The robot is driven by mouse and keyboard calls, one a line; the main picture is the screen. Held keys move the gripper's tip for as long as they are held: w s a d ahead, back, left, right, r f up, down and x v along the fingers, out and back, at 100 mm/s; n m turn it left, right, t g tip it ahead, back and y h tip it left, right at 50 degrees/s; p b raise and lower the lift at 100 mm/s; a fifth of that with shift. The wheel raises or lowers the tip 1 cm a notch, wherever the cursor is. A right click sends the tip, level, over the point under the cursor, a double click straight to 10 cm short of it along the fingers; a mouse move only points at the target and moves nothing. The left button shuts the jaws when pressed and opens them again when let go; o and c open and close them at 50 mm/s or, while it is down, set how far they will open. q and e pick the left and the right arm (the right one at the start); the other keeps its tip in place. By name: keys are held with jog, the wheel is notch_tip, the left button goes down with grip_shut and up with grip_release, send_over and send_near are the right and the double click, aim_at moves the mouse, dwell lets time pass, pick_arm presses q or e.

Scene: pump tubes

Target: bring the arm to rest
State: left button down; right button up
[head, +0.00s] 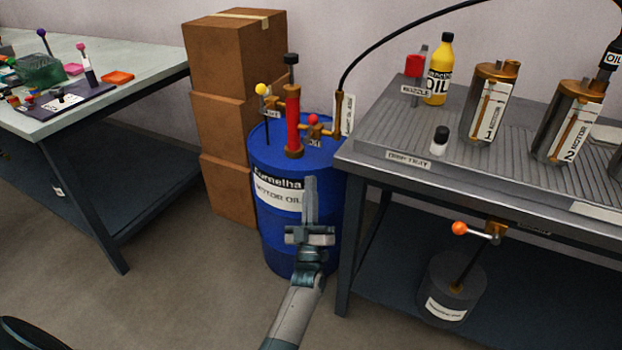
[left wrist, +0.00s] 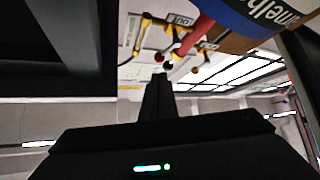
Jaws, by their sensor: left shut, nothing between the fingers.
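My left gripper (head: 310,192) is shut and empty. In the head view it points up in front of the blue motor oil drum (head: 265,232), and I cannot tell whether it touches it. In the left wrist view the closed fingers of the left gripper (left wrist: 158,90) stand in the middle. The drum (left wrist: 240,18) shows there at the top right. A red pump (head: 292,118) with a black top stands on the drum; it also shows in the left wrist view (left wrist: 197,32). My right gripper is in neither view.
Stacked cardboard boxes (head: 222,120) stand left of the drum. A left table (head: 150,70) bears small parts. Open floor (head: 190,290) lies at the front left.

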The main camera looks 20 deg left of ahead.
pick_arm(q)
jog(key=shift+s, duration=0.1)
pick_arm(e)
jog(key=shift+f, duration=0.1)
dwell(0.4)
